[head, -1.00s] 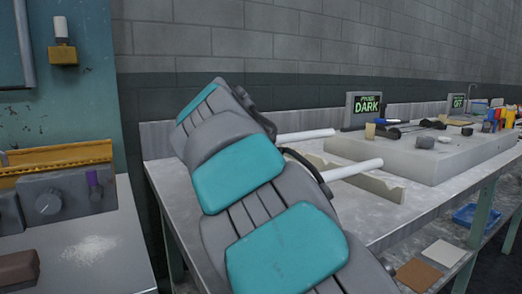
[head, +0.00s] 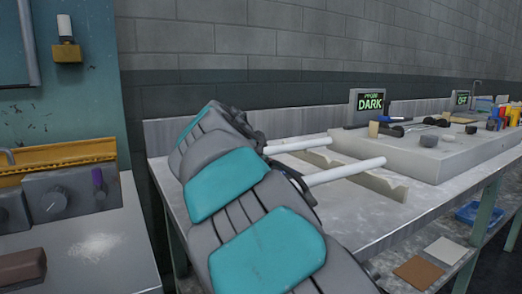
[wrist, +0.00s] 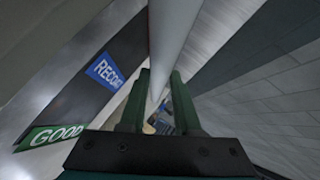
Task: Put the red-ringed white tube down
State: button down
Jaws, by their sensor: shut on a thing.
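In the wrist view my gripper (wrist: 160,82) has its two dark green fingers closed around a white tube (wrist: 173,35). The tube runs away between them toward the top of the picture. In the head view two white tubes stick out to the right from behind my arm, a farther one (head: 302,145) and a nearer one (head: 346,172). My arm hides their left ends and my fingers, so the grip itself does not show there. No red ring is visible on either tube. Pale notched supports (head: 383,183) stand on the bench below and beside the tubes.
A grey bench (head: 365,226) carries a raised slab (head: 440,152) with small tools on it. A sign reading DARK (head: 370,103) stands behind. A control box (head: 68,193) is at the left. The wrist view shows a green GOOD label (wrist: 57,135) and a partly covered blue label (wrist: 105,72).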

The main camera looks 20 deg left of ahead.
jog(key=shift+f+b, duration=0.55)
jog(key=shift+b, duration=0.4)
jog(key=c, duration=0.6)
grip_release()
jog(key=shift+r, duration=0.1)
jog(key=shift+r+p, duration=0.8)
jog(key=shift+p, duration=0.4)
jog(key=v, duration=0.4)
jog(key=b+v, duration=0.1)
jog(key=v, duration=0.3)
jog(key=b+v, duration=0.1)
jog(key=v, duration=0.2)
jog(key=shift+s+f, duration=0.15)
jog(key=shift+s, duration=0.35)
